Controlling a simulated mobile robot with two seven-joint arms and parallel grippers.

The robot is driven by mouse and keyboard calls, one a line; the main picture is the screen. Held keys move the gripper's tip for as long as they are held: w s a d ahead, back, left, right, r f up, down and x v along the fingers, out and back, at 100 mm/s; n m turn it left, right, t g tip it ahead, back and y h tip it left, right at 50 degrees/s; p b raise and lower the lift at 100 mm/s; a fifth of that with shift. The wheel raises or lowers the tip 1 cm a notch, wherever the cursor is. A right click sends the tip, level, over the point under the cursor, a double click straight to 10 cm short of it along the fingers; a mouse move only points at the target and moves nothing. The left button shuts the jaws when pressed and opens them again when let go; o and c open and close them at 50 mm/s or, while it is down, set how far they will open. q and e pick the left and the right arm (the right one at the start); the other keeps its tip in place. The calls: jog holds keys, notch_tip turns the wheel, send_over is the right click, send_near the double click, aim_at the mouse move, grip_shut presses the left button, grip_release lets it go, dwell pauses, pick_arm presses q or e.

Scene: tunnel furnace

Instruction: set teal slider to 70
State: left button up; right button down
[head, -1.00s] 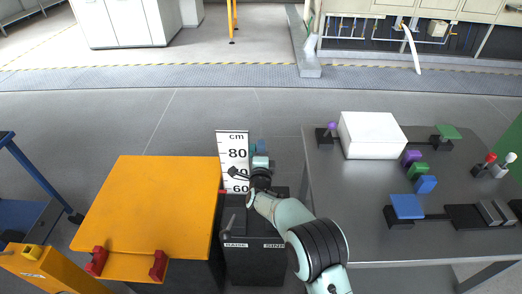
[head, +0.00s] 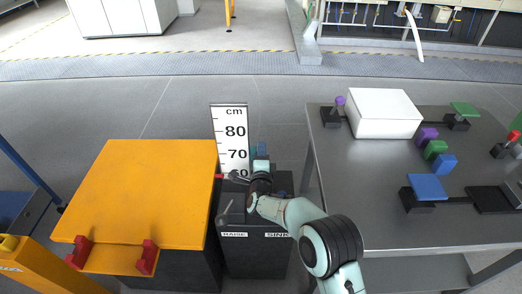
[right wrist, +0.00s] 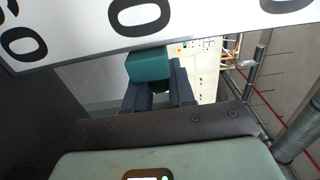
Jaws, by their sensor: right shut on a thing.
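A white cm scale plate (head: 231,118) stands upright at the back of a dark box (head: 250,262), with 80 and 70 readable and 60 partly hidden. A small red mark (head: 220,176) shows at the plate's lower left edge. In the right wrist view, the teal slider (right wrist: 148,67) is a small block between my dark fingers, below the scale's large digits. My right gripper (right wrist: 157,88) is shut on it. In the head view my right gripper (head: 259,152) is just right of the plate; my arm partly hides that spot. My left gripper is not in view.
The box's front bears RAISE and SINK labels, with grey levers above. An orange-topped table (head: 150,185) stands left of it. A grey metal table (head: 365,195) on the right holds a white block (head: 384,112) and several coloured knobs. Open floor lies behind.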

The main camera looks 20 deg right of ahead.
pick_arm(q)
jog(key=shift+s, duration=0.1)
pick_arm(e)
jog(key=c, duration=1)
grip_release()
